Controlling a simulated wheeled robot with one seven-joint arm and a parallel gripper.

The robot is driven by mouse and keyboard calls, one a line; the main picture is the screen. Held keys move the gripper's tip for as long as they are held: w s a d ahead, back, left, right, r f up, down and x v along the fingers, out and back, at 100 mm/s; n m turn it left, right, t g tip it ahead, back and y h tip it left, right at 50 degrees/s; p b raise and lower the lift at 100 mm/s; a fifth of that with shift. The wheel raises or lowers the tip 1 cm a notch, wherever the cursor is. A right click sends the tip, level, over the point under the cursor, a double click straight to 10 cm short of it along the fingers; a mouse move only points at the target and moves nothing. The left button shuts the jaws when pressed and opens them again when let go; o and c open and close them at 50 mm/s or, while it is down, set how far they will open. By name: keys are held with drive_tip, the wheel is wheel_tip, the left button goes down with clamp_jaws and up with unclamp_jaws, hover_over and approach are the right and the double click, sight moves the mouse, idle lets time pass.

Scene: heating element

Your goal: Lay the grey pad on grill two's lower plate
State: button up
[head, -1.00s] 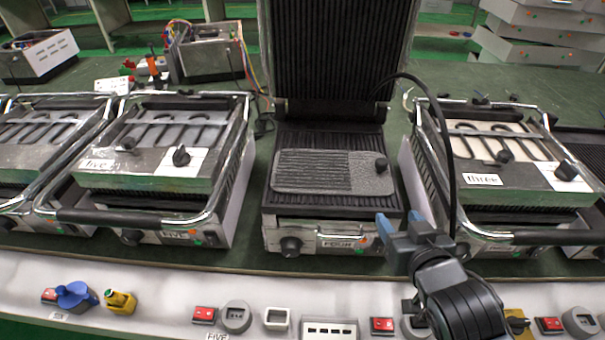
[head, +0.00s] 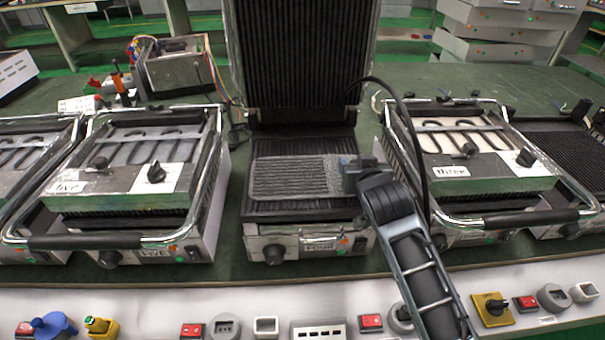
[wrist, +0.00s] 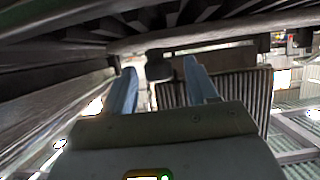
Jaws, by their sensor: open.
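The grey pad (head: 290,176), with a ribbed middle and a smooth right end, lies on the lower plate of the open grill labelled four (head: 265,210). My gripper (head: 352,172) is at the pad's right end, where it hides the pad's black knob in the head view. In the wrist view my gripper's two blue fingers (wrist: 160,88) are apart, with a dark knob (wrist: 158,66) between or just beyond their tips. Contact cannot be told. Grill two's label is not visible; a dark ribbed plate (head: 570,150) shows past grill three at the right edge.
Grill four's raised lid (head: 300,60) stands behind the pad, with a black cable beside it. Grill three (head: 480,180) is at right and grill five (head: 130,190) at left, both with bar handles. A white control ledge (head: 250,300) runs along the front.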

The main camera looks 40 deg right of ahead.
drive_tip(key=shift+x, duration=0.75)
drive_tip(key=shift+c, duration=0.3)
drive_tip(key=shift+r, duration=0.1)
clamp_jaws()
